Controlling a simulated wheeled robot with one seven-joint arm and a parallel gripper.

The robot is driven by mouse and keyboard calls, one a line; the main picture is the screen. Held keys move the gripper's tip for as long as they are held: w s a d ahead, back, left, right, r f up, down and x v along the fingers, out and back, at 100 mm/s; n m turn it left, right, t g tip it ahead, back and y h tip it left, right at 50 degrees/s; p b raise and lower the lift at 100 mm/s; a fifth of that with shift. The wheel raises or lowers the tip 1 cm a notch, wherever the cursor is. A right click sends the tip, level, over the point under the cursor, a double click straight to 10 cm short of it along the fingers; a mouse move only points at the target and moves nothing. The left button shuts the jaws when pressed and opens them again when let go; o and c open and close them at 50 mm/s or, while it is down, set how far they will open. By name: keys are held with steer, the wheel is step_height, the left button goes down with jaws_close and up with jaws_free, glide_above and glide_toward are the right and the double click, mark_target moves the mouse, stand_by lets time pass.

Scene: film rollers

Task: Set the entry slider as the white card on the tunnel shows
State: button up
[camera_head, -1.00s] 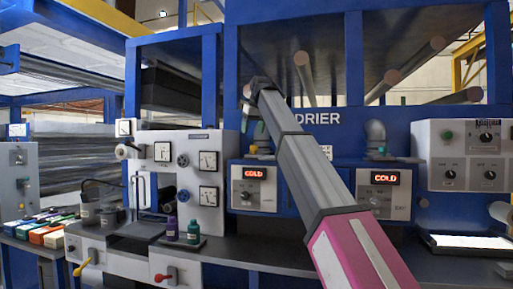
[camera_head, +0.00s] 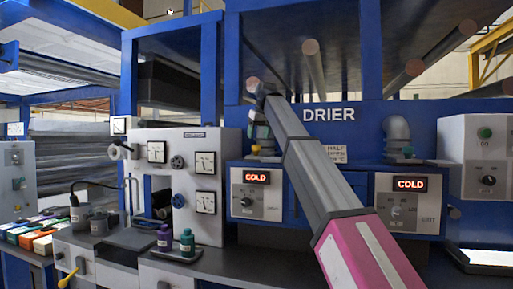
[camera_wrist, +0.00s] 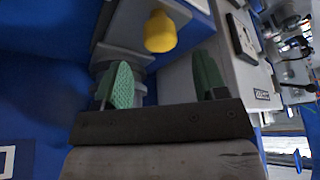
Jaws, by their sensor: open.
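The white card (camera_head: 336,154) is on the blue tunnel below the DRIER sign. Its top word looks like HALF; the smaller lines are hard to read. A yellow knob (camera_head: 255,149), seemingly the entry slider's, sits at the grey duct above the left COLD panel. It also shows in the wrist view (camera_wrist: 160,32). My gripper (camera_wrist: 165,80) is open and empty, its green-padded fingers on either side of the knob's line, with the knob beyond the tips and apart from them. In the head view my arm hides part of the duct and the gripper is hard to make out.
The left COLD panel (camera_head: 256,193) is below the knob; a second COLD panel (camera_head: 411,205) and bent grey duct (camera_head: 397,132) are to the right. A white gauge cabinet (camera_head: 190,150) stands close on the left. Bottles (camera_head: 187,243) stand on the counter below.

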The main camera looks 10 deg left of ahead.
mark_target(253, 146)
steer(key=x, duration=0.5)
steer(key=shift+w+a+f, duration=0.1)
steer(key=shift+f, duration=0.25)
jaws_close()
steer(key=s, duration=0.4)
steer(key=shift+s+a, duration=0.1)
jaws_free()
